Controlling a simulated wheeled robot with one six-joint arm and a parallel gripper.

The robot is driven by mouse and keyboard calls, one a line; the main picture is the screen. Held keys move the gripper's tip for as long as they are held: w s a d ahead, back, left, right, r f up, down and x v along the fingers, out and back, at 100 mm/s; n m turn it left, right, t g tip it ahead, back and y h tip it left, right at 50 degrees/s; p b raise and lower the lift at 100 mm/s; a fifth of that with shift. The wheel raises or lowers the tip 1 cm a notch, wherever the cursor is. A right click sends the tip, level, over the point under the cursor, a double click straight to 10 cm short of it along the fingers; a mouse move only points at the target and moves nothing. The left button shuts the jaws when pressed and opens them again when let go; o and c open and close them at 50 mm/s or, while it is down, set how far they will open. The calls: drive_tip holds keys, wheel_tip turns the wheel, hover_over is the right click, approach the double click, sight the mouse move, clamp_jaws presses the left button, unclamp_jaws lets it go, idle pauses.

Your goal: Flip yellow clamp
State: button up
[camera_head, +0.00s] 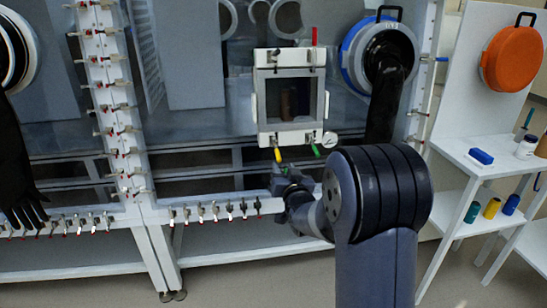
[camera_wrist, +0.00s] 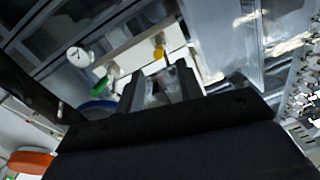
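The yellow clamp (camera_head: 278,155) is a small yellow-tipped handle at the lower left of the white port frame (camera_head: 264,138), hanging slightly tilted. My gripper (camera_head: 280,172) is just below it in the head view; contact cannot be told there. In the wrist view the yellow clamp (camera_wrist: 160,51) shows ahead of my gripper (camera_wrist: 160,78), just beyond and between the two dark fingers. The fingers are apart, with no clamp visibly pinched between them. My arm hides part of the area below the frame.
A green clamp (camera_head: 316,150) and a round gauge (camera_head: 330,140) sit right of the yellow clamp. A red clamp (camera_head: 314,37) stands upright on the frame's top. A black glove (camera_head: 384,95) hangs at the right. Rows of small valves (camera_head: 215,211) line the lower rail.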

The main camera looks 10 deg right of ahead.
sight(278, 152)
drive_tip(key=w+p, duration=0.1)
drive_tip(key=w, duration=0.8)
drive_tip(key=shift+w+a, duration=0.15)
clamp_jaws()
idle(0.4)
